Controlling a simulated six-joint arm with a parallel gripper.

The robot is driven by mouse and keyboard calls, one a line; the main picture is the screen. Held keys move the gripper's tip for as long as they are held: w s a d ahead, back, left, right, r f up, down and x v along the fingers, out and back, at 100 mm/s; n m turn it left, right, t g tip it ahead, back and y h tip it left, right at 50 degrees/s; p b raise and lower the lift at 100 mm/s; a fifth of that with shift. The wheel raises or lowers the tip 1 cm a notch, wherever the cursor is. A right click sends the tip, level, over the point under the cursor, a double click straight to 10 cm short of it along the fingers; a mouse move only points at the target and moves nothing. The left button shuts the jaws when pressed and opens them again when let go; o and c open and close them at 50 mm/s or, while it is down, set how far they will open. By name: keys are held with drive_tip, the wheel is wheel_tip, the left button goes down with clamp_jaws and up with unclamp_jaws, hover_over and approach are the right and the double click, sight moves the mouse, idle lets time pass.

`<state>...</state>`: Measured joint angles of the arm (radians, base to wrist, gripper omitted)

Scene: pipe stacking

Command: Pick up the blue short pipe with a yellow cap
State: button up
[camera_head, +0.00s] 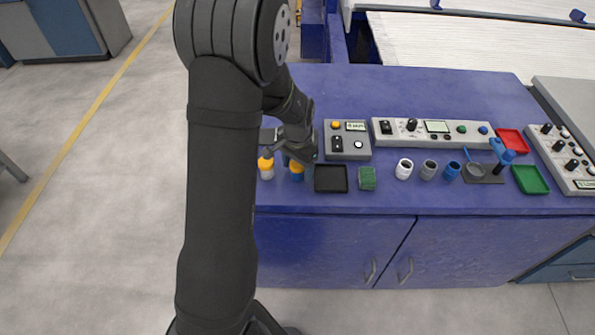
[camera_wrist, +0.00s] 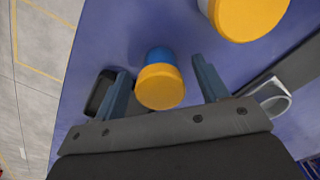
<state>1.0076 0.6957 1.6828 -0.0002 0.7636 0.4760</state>
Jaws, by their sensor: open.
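The blue short pipe (camera_head: 297,176) with a yellow cap stands upright near the table's front left edge. In the wrist view its yellow cap (camera_wrist: 161,87) faces me, with a bit of the blue body (camera_wrist: 160,55) showing behind it. My gripper (camera_wrist: 160,67) is open, with one finger on each side of the pipe and a visible gap on both sides. In the head view my gripper (camera_head: 293,157) is just above and behind the pipe and partly hidden by my own arm.
A white pipe with a yellow cap (camera_head: 266,163) stands close by on the left; its cap (camera_wrist: 250,14) shows in the wrist view. A control box (camera_head: 347,140) stands behind the tray.

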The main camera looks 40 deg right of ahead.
drive_tip(key=c, duration=1.1)
drive_tip(key=shift+r, duration=0.15)
